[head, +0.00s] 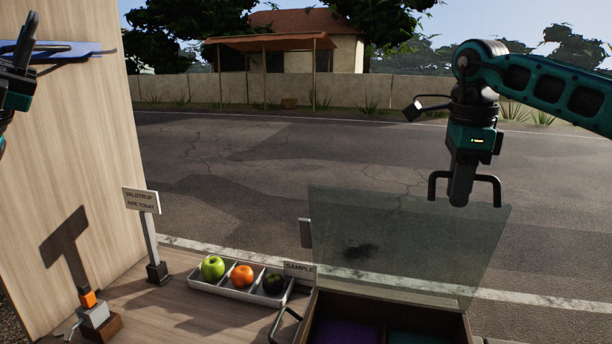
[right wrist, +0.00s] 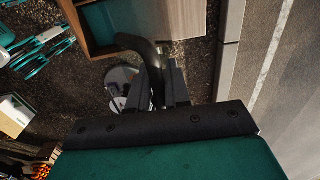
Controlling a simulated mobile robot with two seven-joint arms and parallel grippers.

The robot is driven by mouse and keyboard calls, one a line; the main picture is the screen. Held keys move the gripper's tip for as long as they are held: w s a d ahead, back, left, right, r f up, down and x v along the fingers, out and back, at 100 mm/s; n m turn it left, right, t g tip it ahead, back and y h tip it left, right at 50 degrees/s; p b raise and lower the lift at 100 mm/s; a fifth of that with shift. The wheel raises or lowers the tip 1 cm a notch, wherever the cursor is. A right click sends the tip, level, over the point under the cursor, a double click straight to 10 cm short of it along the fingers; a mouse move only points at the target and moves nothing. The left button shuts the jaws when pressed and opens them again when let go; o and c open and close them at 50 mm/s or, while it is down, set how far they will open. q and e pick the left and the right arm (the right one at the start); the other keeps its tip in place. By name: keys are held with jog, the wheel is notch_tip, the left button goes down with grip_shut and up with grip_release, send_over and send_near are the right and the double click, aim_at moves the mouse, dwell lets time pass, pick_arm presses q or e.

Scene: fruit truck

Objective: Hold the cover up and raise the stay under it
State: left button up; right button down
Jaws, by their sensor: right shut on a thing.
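The clear, greenish cover (head: 400,235) stands raised and nearly upright at the back of a brown case (head: 390,293). My right gripper (head: 462,190) is shut on the black handle (head: 498,187) at the cover's top edge. In the right wrist view the gripper (right wrist: 165,90) has the dark curved handle (right wrist: 135,42) between its fingers.
A white sample tray (head: 225,293) with a green apple (head: 212,268), an orange (head: 242,276) and a dark fruit (head: 273,283) stands left of the case. Further left are a sign (head: 141,200) and an orange-topped block stand (head: 95,315). A wooden wall bounds the left; open road lies behind.

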pick_arm(q)
jog(key=w+d+f+n+t+y, duration=0.2)
jog(key=w+d+f+n+t, duration=0.2)
jog(key=f, duration=0.3)
jog(key=w+d+f+n+t+y, duration=0.25)
jog(key=w+f+t, duration=0.2)
jog(key=f, duration=0.25)
jog(key=n+g+y, duration=0.4)
jog(key=g+y, duration=0.2)
jog(key=y, duration=0.3)
send_near(277, 321)
jog(key=shift+t, duration=0.25)
jog(key=x, duration=1)
jog(key=shift+s+f, duration=0.15)
jog(key=shift+f, duration=0.05)
grip_shut()
